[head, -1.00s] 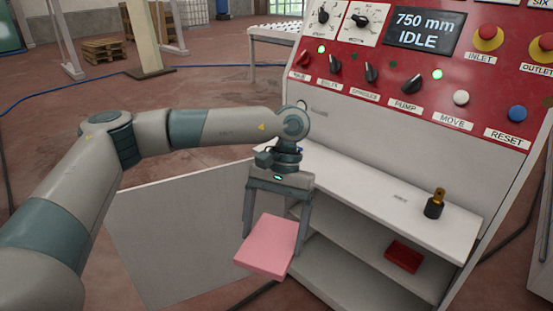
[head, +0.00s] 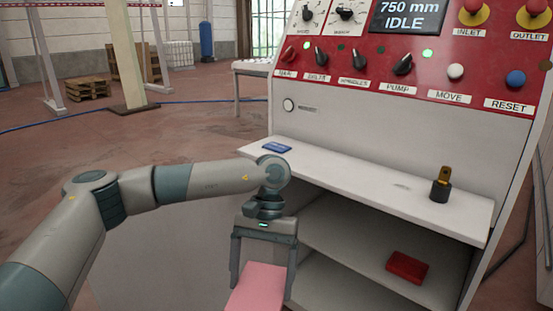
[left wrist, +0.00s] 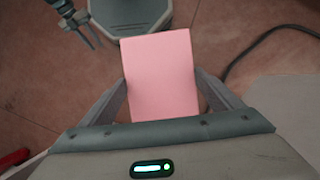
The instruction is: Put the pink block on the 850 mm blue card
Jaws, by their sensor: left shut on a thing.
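My left gripper (head: 261,288) is shut on the pink block (head: 258,292), which hangs between its two fingers in front of the machine's shelves. The lower part of the block is cut off by the head view's bottom edge. In the left wrist view the block (left wrist: 161,78) fills the space between the fingers, above the floor. A small blue card (head: 277,147) lies flat near the left end of the white top shelf; its print is too small to read. The gripper is lower than the card and apart from it. A dark gripper, apparently my right (left wrist: 76,22), shows small at the upper left of the wrist view.
A black holder with a brass-coloured piece (head: 440,185) stands on the right of the top shelf (head: 370,190). A red block (head: 407,267) lies on the shelf below. The panel (head: 400,75) reads 750 mm IDLE. The top shelf's middle is clear.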

